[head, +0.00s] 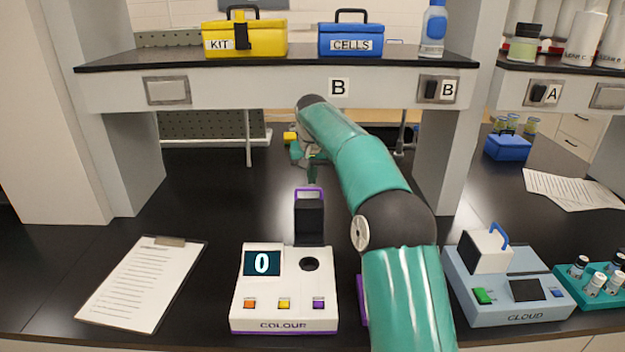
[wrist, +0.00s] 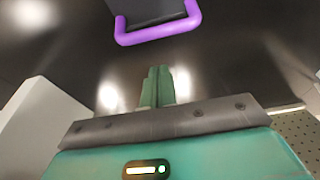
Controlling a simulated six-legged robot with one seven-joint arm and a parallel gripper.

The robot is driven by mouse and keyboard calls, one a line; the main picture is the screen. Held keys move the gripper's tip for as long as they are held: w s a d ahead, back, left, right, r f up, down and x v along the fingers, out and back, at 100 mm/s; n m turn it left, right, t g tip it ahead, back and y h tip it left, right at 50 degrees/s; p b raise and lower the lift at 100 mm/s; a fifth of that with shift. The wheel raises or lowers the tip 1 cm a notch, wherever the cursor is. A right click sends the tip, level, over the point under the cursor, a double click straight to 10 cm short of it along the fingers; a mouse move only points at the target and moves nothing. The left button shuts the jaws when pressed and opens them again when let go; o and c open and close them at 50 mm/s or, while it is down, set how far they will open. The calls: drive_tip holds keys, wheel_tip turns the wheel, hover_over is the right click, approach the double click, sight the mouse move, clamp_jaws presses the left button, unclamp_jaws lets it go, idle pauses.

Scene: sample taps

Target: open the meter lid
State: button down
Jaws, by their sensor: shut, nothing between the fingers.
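The COLOUR meter (head: 284,312) is a white box at the front centre, its display reading 0. Its dark lid (head: 309,220) stands upright at the back edge, with the purple handle (head: 309,190) on top. The round well (head: 310,264) in front of the lid is uncovered. My gripper (head: 314,180) is beyond the lid, small and partly hidden in the head view. In the wrist view my gripper's green fingers (wrist: 158,72) are together and empty. They point towards the purple handle (wrist: 158,38), with a gap showing between them.
A CLOUD meter (head: 500,295) with a blue-handled lid (head: 485,250) stands at right, beside a teal vial rack (head: 588,292). A clipboard (head: 140,285) lies at left. A shelf (head: 270,90) spans overhead. A purple-edged thing (head: 361,300) is mostly hidden by my arm. Bench left of the lid is clear.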

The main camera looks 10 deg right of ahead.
sight(312, 205)
drive_tip(key=s, duration=0.3)
drive_tip(key=shift+s+a+r, duration=0.15)
drive_tip(key=shift+a+r, duration=0.2)
drive_tip(key=shift+s+r, duration=0.1)
drive_tip(key=shift+s, duration=0.05)
drive_tip(key=shift+s+a+r+t, duration=0.1)
drive_tip(key=shift+s+r+t, duration=0.05)
drive_tip(key=shift+s+t, duration=0.15)
drive_tip(key=shift+s+r+t, duration=0.2)
drive_tip(key=shift+s+t, duration=0.1)
drive_tip(key=shift+s+a+r+t+h, duration=0.15)
drive_tip(key=shift+s+r+t, duration=0.15)
drive_tip(key=shift+s, duration=0.25)
drive_tip(key=shift+s+a+r+t+h, duration=0.1)
drive_tip(key=shift+s+r+t+h, duration=0.15)
drive_tip(key=shift+s, duration=0.25)
drive_tip(key=shift+s+a+r+t, duration=0.15)
drive_tip(key=shift+s+t, duration=0.35)
drive_tip(key=shift+s, duration=0.1)
drive_tip(key=shift+s+a+r+t, duration=0.1)
drive_tip(key=shift+s+t, duration=0.35)
drive_tip(key=shift+s, duration=0.1)
drive_tip(key=shift+s+a+r, duration=0.1)
drive_tip(key=shift+s+a, duration=0.1)
drive_tip(key=shift+s, duration=0.95)
